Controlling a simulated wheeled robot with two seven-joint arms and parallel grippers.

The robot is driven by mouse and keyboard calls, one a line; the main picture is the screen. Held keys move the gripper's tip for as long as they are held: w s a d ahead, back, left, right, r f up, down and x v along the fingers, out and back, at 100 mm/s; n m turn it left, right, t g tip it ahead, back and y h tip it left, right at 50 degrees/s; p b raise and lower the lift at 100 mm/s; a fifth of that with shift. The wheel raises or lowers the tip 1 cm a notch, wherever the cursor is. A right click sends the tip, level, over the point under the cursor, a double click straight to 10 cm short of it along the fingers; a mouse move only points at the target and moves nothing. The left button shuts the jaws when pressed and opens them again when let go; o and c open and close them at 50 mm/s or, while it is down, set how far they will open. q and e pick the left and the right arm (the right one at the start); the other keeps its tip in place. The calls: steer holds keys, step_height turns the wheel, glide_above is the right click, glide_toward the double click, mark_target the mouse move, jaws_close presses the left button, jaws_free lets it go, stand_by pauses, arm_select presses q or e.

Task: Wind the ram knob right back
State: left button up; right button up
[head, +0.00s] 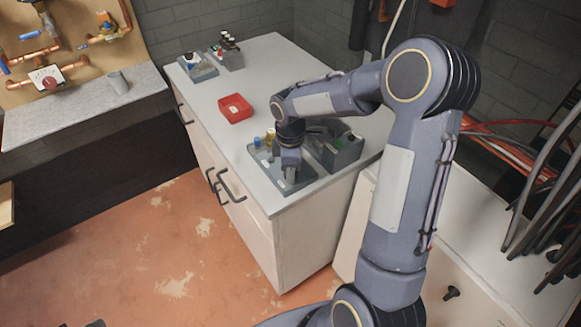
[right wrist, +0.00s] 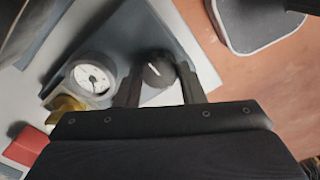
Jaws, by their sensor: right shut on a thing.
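The ram knob (right wrist: 158,71) is black and round with a white line on its face, seen in the right wrist view. My right gripper (right wrist: 160,84) has one finger on each side of it and is shut on it. In the head view my right gripper (head: 290,166) points down over a grey tray (head: 300,178) at the near end of the counter, and hides the knob there. A round white dial gauge (right wrist: 93,79) with a dark needle sits beside the knob, next to a yellow part (right wrist: 68,108). My left gripper is not in view.
A red bin (head: 235,108) stands mid-counter (head: 205,95), with clear surface around it. A dark grey box (head: 340,150) stands right beside the tray. Grey holders (head: 198,67) with small items stand at the far end. Pipework hangs over a bench at left.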

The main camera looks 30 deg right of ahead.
steer(key=o, duration=1)
steer(key=shift+r, duration=0.1)
step_height(320, 180, up, 7)
steer(key=shift+f, duration=0.1)
steer(key=shift+r, duration=0.45)
